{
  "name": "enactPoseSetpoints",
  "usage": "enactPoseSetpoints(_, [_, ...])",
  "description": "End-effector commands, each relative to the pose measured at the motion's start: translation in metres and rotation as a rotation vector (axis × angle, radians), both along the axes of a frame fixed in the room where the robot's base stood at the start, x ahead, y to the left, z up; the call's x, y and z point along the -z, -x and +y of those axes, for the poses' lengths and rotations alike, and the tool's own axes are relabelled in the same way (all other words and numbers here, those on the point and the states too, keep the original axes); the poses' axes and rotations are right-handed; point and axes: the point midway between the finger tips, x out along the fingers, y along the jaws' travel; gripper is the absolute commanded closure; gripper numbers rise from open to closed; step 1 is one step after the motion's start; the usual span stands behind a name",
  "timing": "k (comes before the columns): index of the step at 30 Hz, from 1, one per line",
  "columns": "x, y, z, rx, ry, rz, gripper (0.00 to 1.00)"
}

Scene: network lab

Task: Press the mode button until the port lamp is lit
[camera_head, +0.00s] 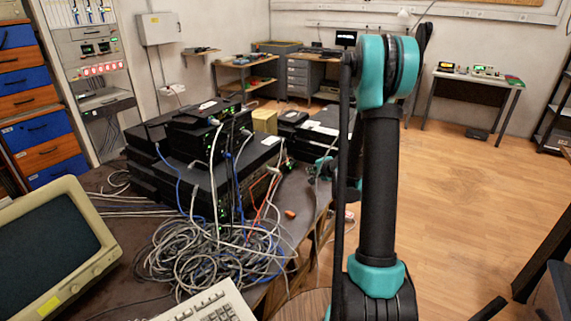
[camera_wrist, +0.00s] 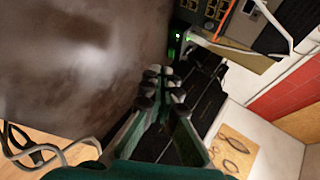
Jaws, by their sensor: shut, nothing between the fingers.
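A stack of black network devices (camera_head: 180,180) stands on the dark table, with green lights on its cabled front. My gripper (camera_head: 325,168) is at the right of this stack in the head view, partly hidden by my own arm. In the wrist view my gripper (camera_wrist: 161,82) is shut and empty, its fingertips close together. Beyond them is a device with a row of ports (camera_wrist: 212,10). Small green lights (camera_wrist: 176,38) glow near its corner. I cannot make out the mode button or tell which light is the port lamp. I cannot tell whether the fingertips touch anything.
A heap of tangled cables (camera_head: 210,250) lies in front of the stack. An old monitor (camera_head: 50,245) and a keyboard (camera_head: 212,303) are at the near left. An orange item (camera_head: 290,213) lies near the table's right edge. Open wooden floor (camera_head: 470,190) is to the right.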

Motion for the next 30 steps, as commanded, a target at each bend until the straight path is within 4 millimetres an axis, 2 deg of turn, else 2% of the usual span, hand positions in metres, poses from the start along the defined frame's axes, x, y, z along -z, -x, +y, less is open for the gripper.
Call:
enactPoseSetpoints(5, [0.0, -0.006, 0.009, -0.003, 0.001, 0.0, 1.0])
enactPoseSetpoints(21, [0.0, -0.044, 0.062, -0.002, 0.0, 0.0, 1.0])
enactPoseSetpoints(30, [0.0, -0.052, 0.071, 0.0, 0.0, 0.0, 1.0])
